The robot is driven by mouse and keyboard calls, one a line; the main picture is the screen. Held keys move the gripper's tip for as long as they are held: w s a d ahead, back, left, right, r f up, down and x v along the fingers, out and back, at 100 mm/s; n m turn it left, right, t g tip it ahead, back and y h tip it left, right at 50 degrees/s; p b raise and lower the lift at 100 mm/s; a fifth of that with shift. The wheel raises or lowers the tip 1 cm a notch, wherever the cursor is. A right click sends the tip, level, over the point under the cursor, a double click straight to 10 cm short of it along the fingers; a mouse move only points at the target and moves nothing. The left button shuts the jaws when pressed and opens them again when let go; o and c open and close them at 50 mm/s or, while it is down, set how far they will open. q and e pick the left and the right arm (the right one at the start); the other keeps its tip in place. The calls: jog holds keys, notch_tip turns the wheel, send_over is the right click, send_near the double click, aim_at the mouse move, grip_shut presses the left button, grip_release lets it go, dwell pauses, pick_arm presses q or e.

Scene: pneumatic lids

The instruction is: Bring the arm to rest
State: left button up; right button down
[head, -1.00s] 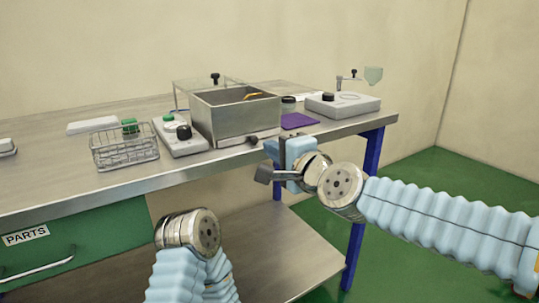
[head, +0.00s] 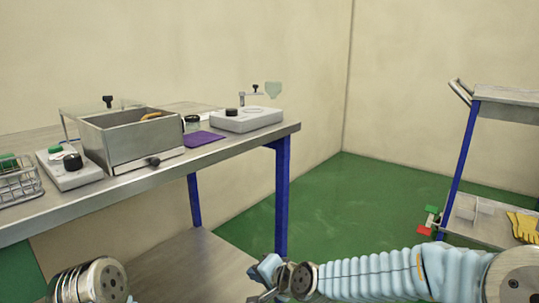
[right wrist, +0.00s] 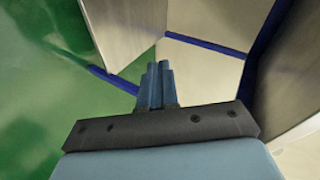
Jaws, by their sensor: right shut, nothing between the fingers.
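My right arm comes in from the right along the bottom of the head view.
A blue bench leg (head: 282,200) stands behind my right gripper. A trolley (head: 505,105) stands at right.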

jog(key=s+d+f+n+g+h, duration=0.1)
jog(key=s+d+f, duration=0.15)
jog(key=f, duration=0.45)
jog(key=s+d+f+g+h, duration=0.1)
jog(key=d+f, duration=0.3)
jog(key=f, duration=0.4)
jog(key=s+d+f+n+g, duration=0.2)
jog(key=s+d+f+g, duration=0.1)
jog(key=s+f, duration=0.6)
jog(key=s+d+f+n+g+h, duration=0.1)
jog(key=s+d+f+g, duration=0.1)
jog(key=s+d+f, duration=0.4)
jog(key=s+f, duration=0.4)
jog(key=f, duration=0.1)
jog(key=shift+s+d+n+g+h, duration=0.2)
jog(key=shift+s+n+g+h, duration=0.1)
jog(key=shift+n+g, duration=0.1)
